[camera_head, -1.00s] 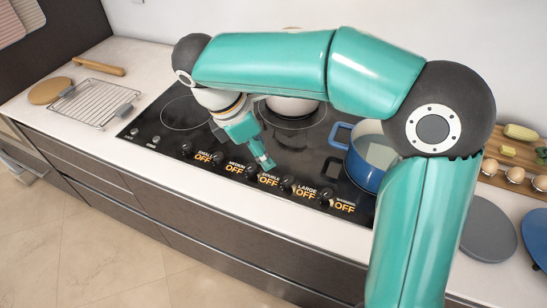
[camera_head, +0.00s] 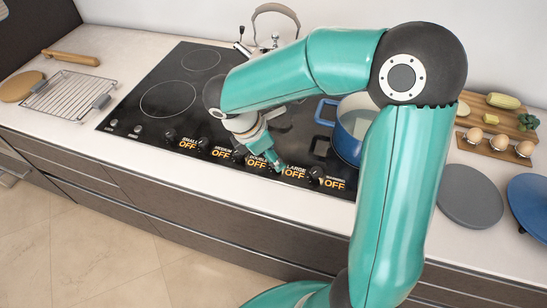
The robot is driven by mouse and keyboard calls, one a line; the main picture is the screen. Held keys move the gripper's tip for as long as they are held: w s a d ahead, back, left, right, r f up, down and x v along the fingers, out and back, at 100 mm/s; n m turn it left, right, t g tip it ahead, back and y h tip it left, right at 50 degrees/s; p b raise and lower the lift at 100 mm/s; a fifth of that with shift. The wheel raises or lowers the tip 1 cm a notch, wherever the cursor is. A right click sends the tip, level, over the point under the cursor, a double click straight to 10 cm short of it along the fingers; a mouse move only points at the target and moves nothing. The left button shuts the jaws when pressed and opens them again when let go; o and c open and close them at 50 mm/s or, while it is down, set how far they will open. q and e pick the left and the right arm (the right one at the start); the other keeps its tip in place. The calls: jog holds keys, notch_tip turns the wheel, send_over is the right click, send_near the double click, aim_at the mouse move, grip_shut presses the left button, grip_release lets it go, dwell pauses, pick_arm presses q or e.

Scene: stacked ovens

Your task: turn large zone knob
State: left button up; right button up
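The cooktop's front edge carries a row of dark knobs with orange OFF labels. The large zone label (camera_head: 294,172) reads OFF. The large zone knob, just left of that label, is mostly hidden by my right gripper (camera_head: 277,167). The gripper's tip points down at the knob; I cannot tell whether it touches it, or whether the fingers are open or shut. The double zone knob (camera_head: 239,152) is to its left and the warming zone knob (camera_head: 316,173) to its right. My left gripper is not in view.
A blue pot (camera_head: 349,145) stands on the right of the black cooktop (camera_head: 130,112), close to my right arm. A kettle (camera_head: 277,20) is behind the arm. A wire rack (camera_head: 67,95) lies at left; a board with eggs (camera_head: 498,149) and grey and blue discs are at right.

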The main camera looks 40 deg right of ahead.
jog(key=shift+x, duration=1.15)
jog(key=c, duration=1)
jog(key=shift+w+a, duration=0.1)
jog(key=shift+a, duration=0.2)
grip_shut()
jog(key=shift+d, duration=0.2)
